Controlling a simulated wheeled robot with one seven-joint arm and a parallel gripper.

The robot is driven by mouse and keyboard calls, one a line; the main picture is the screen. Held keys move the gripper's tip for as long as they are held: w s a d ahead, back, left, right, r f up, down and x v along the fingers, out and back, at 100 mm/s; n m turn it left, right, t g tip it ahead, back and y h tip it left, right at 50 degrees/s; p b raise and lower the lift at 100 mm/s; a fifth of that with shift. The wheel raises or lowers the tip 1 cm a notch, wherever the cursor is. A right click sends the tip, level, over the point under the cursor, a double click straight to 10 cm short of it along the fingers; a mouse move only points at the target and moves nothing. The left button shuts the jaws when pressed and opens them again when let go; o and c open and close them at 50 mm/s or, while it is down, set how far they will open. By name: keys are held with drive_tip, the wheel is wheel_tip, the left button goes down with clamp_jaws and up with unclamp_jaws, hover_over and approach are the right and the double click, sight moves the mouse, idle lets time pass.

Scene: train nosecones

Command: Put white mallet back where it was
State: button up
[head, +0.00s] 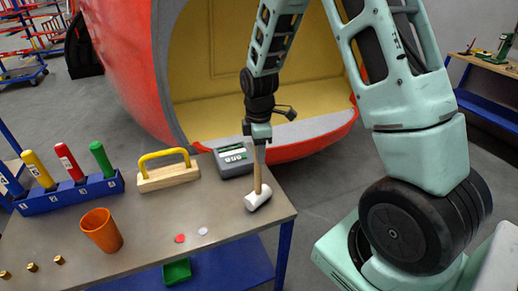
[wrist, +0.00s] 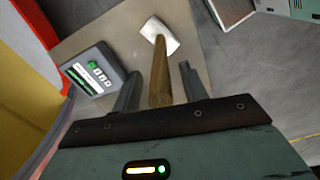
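The white mallet (head: 258,198) stands near the right edge of the grey table, its white head low at the tabletop and its wooden handle pointing up. In the wrist view the mallet's white head (wrist: 160,38) lies beyond the fingertips, and the handle runs back between the fingers. My gripper (head: 260,146) is directly above the mallet, pointing down. In the wrist view my gripper (wrist: 160,72) is open, with a gap visible on each side of the handle. Whether the head rests fully on the table is hard to tell.
A grey device with buttons (head: 233,160) stands just left of the mallet. A yellow-handled wooden float (head: 168,177), an orange cup (head: 101,230) and a blue rack (head: 70,197) with coloured handles are further left. Red (head: 180,238) and white (head: 203,231) discs lie in front.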

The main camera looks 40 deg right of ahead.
wheel_tip(320, 180, up, 12)
drive_tip(key=shift+a+r+b, duration=0.1)
drive_tip(key=shift+r+b, duration=0.1)
drive_tip(key=shift+b, duration=0.95)
drive_tip(key=s+a+m, duration=0.1)
drive_tip(key=s+a, duration=0.4)
drive_tip(key=a, duration=0.6)
drive_tip(key=s+a+f+m, duration=0.1)
drive_tip(key=s+a+m, duration=0.1)
drive_tip(key=s+a, duration=0.4)
drive_tip(key=s+a+f+m, duration=0.1)
drive_tip(key=s+a, duration=0.6)
drive_tip(key=s, duration=0.6)
drive_tip(key=shift+a+f+m+y, duration=0.2)
drive_tip(key=shift+a+m+y, duration=0.1)
drive_tip(key=shift+m, duration=0.1)
drive_tip(key=shift+s, duration=0.1)
wheel_tip(320, 180, down, 5)
drive_tip(key=b, duration=0.5)
drive_tip(key=shift+d+f, duration=0.1)
drive_tip(key=shift+f, duration=0.1)
